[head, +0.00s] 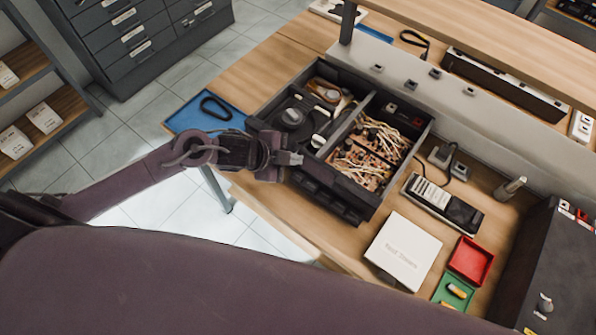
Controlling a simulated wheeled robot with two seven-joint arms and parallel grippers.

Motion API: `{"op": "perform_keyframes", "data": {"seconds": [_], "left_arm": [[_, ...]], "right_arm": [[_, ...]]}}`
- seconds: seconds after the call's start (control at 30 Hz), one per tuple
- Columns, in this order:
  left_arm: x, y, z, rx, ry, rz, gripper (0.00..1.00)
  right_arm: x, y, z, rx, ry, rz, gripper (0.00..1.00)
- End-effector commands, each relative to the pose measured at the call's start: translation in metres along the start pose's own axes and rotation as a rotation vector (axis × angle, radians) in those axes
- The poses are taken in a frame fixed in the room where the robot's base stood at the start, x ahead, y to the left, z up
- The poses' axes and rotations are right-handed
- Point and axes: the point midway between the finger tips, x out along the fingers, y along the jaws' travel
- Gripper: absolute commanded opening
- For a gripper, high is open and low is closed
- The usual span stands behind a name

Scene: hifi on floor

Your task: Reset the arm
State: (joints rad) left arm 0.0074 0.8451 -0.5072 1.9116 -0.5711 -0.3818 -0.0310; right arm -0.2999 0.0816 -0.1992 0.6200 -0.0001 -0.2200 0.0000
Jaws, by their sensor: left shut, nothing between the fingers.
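My left arm comes in from the left, and its gripper (291,158) is shut with nothing in it. The fingertips are at the left front edge of a black divided box (345,190) on the wooden workbench. I cannot tell whether they touch the box. The box's left part holds dark round parts and tools, and its right part holds pale wires and reddish boards (375,155). My right gripper is not in view.
A blue mat (190,117) lies left of the box. A white box (403,250), red tray (471,262), green tray (452,290) and black handheld device (443,204) lie to the right. A dark cabinet (560,270) stands at right. Grey drawers (140,35) stand behind on the tiled floor.

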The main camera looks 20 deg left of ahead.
Motion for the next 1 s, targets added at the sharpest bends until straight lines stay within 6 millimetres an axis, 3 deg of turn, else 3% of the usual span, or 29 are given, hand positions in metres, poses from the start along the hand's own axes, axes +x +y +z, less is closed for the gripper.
{"op": "perform_keyframes", "data": {"seconds": [0.33,0.5,0.63,1.0], "left_arm": [[0.001,0.001,-0.004,-0.009,-0.001,-0.006,0.0],[-0.002,-0.001,-0.035,-0.15,-0.051,-0.095,0.0],[-0.026,-0.004,-0.049,-0.408,-0.169,-0.188,0.0],[-0.1,0.03,-0.025,-0.962,-0.458,-0.21,0.0]], "right_arm": [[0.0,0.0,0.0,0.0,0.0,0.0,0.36],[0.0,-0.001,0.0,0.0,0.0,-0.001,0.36],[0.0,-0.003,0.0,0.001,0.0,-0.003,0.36],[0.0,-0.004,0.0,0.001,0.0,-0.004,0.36]]}}
